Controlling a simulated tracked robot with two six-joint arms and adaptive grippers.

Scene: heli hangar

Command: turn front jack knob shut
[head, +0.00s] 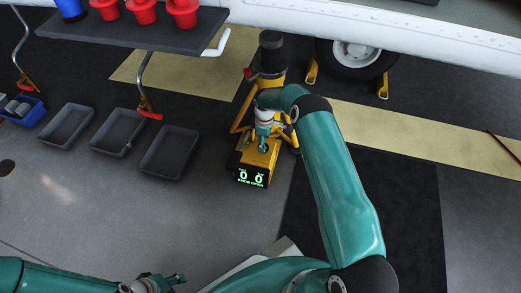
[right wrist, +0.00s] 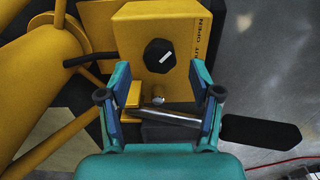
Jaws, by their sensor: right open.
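The front jack is yellow; its box (head: 258,160) stands on the floor in the head view, with a green display (head: 251,178) whose lower line seems to read "KNOB OPEN". In the right wrist view the round black knob (right wrist: 160,52) is on the yellow box face, its white mark slanting to the upper right. My right gripper (right wrist: 160,75) is open, its fingers either side of and just below the knob, apart from it in the picture. In the head view my right gripper (head: 264,133) is over the jack. My left gripper (head: 162,283) is low at the bottom edge, its jaws unclear.
A metal lever with a black grip (right wrist: 260,131) crosses below the knob. Behind the jack are a wheel (head: 357,55) and yellow chocks (head: 311,70). Grey trays (head: 168,152) and a table (head: 130,32) with red cups (head: 142,11) stand to the left.

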